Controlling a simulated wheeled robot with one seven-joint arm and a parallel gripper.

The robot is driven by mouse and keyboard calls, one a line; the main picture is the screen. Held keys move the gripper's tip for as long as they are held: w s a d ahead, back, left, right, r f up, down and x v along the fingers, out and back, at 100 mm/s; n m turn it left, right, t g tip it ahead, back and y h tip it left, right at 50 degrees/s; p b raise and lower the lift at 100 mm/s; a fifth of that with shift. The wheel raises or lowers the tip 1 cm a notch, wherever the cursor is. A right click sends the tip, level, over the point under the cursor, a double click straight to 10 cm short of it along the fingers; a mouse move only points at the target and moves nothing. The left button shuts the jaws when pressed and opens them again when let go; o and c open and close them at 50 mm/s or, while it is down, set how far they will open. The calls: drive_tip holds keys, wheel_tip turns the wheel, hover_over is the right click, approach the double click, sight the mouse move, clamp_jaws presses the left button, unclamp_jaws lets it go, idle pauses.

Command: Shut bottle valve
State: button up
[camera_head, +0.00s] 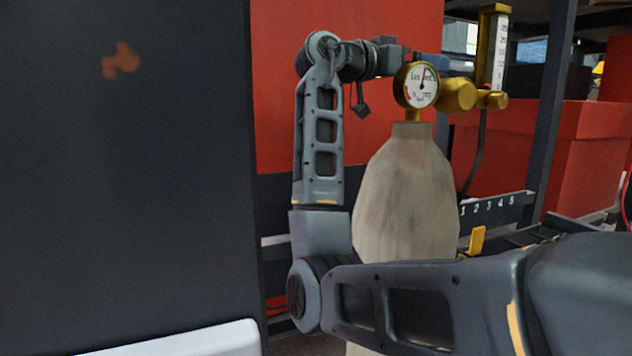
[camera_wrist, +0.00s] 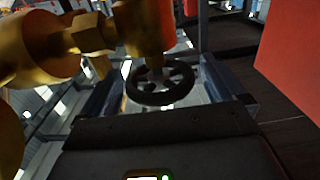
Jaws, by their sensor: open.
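A tall pale grey, worn gas bottle (camera_head: 407,200) stands upright in the head view. On its top is a brass regulator (camera_head: 457,94) with a round white gauge (camera_head: 421,85). In the wrist view, a black spoked handwheel (camera_wrist: 161,97) sits on the brass valve body (camera_wrist: 143,28). My gripper (camera_wrist: 163,80) is open, with one finger on each side of the handwheel. I cannot tell whether either finger touches it. In the head view my gripper is partly hidden behind the gauge, and the handwheel does not show.
A brass flow tube (camera_head: 497,45) rises to the right of the gauge, and a dark hose (camera_head: 478,150) hangs below it. A large dark panel (camera_head: 130,170) fills the left. A red panel (camera_head: 350,130) stands behind my arm. A numbered rail (camera_head: 490,204) is right of the bottle.

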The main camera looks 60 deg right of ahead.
drive_tip(key=b+v, duration=0.2)
drive_tip(key=v, duration=0.5)
drive_tip(key=w+a+f+n+t+h, duration=0.1)
drive_tip(key=w+f+n+t, duration=0.3)
drive_tip(key=f, duration=0.3)
drive_tip(key=w+a+f+n+t+h+p, duration=0.1)
drive_tip(key=w+f+n+t, duration=0.3)
drive_tip(key=f, duration=0.4)
drive_tip(key=w+a+f+n+t+h, duration=0.1)
drive_tip(key=w+f+n+t+h, duration=0.2)
drive_tip(key=w+f+n+t, duration=0.2)
drive_tip(key=shift+f+n+t, duration=0.4)
drive_tip(key=shift+f+n, duration=0.3)
drive_tip(key=shift+f, duration=0.95)
drive_tip(key=shift+w+a, duration=0.1)
